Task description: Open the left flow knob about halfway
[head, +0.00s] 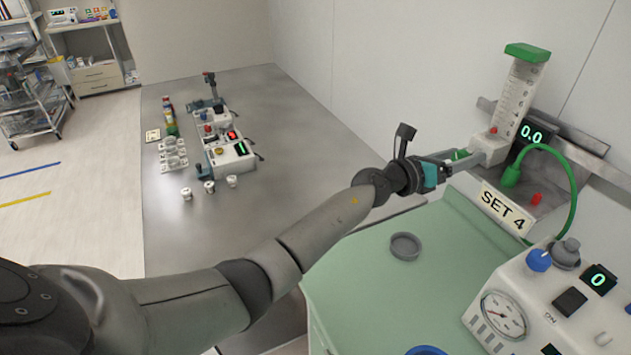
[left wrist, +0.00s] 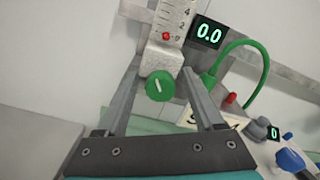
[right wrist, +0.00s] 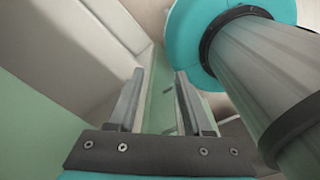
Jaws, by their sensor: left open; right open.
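The left flow knob (left wrist: 159,86) is green and round with a pale mark on its face. It sits low on the white flowmeter body (left wrist: 162,61), under the scaled tube with a red float at the bottom. In the head view the flowmeter tube (head: 519,95) has a green cap. The display (head: 531,134) beside it reads 0.0. My left gripper (left wrist: 162,72) is open, with a finger on each side of the knob in the picture; I cannot tell whether they touch it. It also shows in the head view (head: 466,161). My right gripper (right wrist: 160,78) is open and empty.
A green hose (head: 570,185) curves beside the flowmeter. A SET 4 sign (head: 502,207) stands below it. A white gauge panel (head: 530,290) and a grey round dish (head: 404,246) are on the green cart top (head: 360,275). A metal table (head: 270,110) holds several small items.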

